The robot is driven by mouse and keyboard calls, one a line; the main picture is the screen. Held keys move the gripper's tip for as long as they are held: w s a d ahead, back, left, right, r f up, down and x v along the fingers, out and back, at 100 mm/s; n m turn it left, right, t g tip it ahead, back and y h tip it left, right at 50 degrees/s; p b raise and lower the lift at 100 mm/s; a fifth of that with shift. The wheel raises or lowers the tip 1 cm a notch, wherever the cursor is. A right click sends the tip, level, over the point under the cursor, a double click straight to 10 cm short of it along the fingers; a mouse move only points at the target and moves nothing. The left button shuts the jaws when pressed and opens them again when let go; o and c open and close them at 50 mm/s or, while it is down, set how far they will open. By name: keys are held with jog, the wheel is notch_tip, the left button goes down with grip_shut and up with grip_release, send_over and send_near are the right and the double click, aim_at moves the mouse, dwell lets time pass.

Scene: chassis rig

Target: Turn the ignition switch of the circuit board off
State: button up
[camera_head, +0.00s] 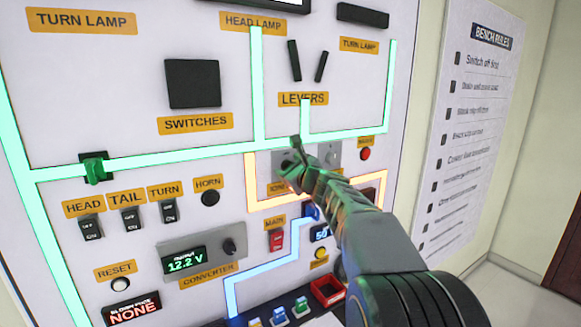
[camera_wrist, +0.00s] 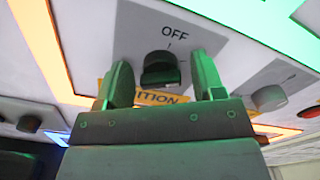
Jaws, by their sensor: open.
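The ignition switch (camera_wrist: 161,68) is a dark rotary knob on a grey plate, with the word OFF printed above it in the wrist view. The knob's raised grip lies roughly crosswise in that view; I cannot tell which mark it points to. My gripper (camera_wrist: 163,82) is open, with one finger on each side of the knob and none clearly touching it. The orange ignition label (camera_wrist: 160,97) is partly hidden behind my gripper. In the head view my gripper (camera_head: 298,160) is at the grey plate and largely covers the knob.
The circuit board (camera_head: 120,225) is an upright white panel with glowing green, orange and blue lines. A second, grey knob (camera_wrist: 269,98) sits right of the switch. A red button (camera_head: 365,154) and a red main switch (camera_head: 277,240) are nearby. A bench rules sheet (camera_head: 470,130) hangs at right.

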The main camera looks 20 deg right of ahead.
jog(key=shift+c, duration=0.3)
jog(key=c, duration=0.8)
jog(key=shift+f, duration=0.1)
jog(key=n+b, duration=0.1)
jog(key=b, duration=0.1)
jog(key=shift+f+n+b, duration=0.2)
jog(key=shift+n+b, duration=0.1)
jog(key=shift+b, duration=0.1)
jog(key=n+b, duration=0.2)
jog(key=b, duration=0.1)
jog(key=shift+f+n, duration=0.1)
jog(key=shift+n, duration=0.2)
jog(key=n+b, duration=0.4)
jog(key=shift+a, duration=0.1)
jog(key=shift+n+b, duration=1.25)
jog(key=shift+n, duration=0.45)
jog(key=shift+r+n, duration=0.2)
jog(key=shift+n, duration=0.1)
